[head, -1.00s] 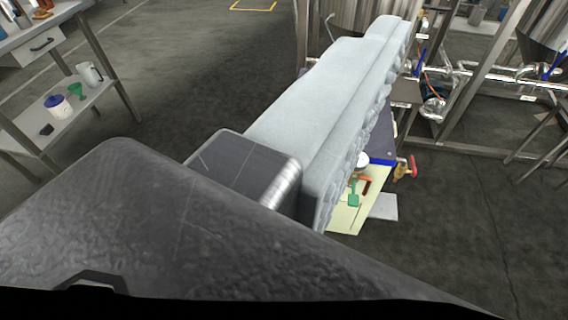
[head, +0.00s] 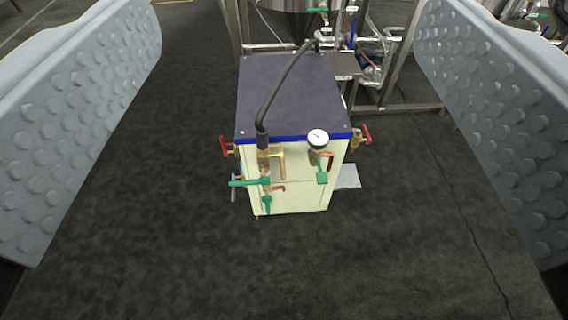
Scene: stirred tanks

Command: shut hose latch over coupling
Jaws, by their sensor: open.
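The hose (head: 283,82) is dark and curves down to a brass coupling (head: 264,160) on the front of a cream cabinet with a dark top. A brass lever-like piece (head: 281,163) stands out on the coupling's right side; I cannot tell whether it is the latch or how it sits. My gripper (head: 290,125) is wide open, with one grey studded finger at each side of the view. The cabinet stands between the fingers in the picture, farther away, and nothing is held.
The cabinet (head: 290,88) also carries a round gauge (head: 318,139), green-handled valves (head: 249,182) and red handles (head: 366,134) at its sides. Steel tank frames and pipes (head: 373,70) stand behind it. The dark floor (head: 150,240) in front and to the left is clear.

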